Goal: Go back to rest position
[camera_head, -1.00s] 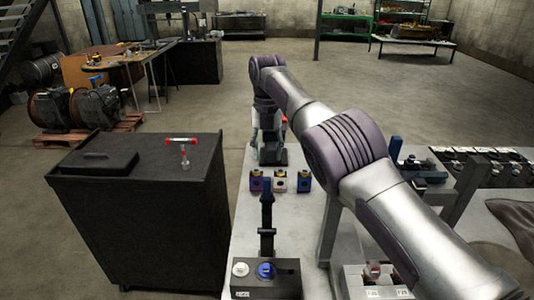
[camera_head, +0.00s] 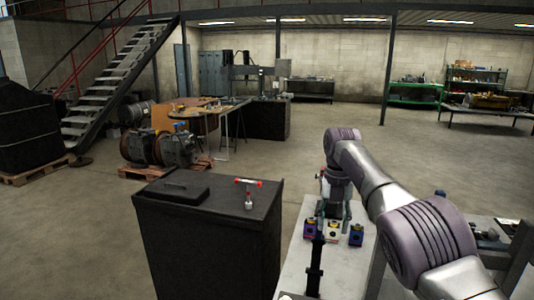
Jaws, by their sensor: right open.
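My right arm reaches in from the lower right over the light workbench (camera_head: 293,272). My right gripper (camera_head: 333,212) hangs down at the bench's far end, behind the small coloured blocks. It is small and partly hidden by its own wrist, and I see nothing held in it. My left gripper and left arm are not in view.
A black cabinet (camera_head: 215,245) stands left of the bench, with a red-and-white tool (camera_head: 248,190) on top. Several small blocks (camera_head: 333,232) sit on the bench near a dark upright post (camera_head: 315,262). Open floor lies beyond. Stairs (camera_head: 115,85) rise at left.

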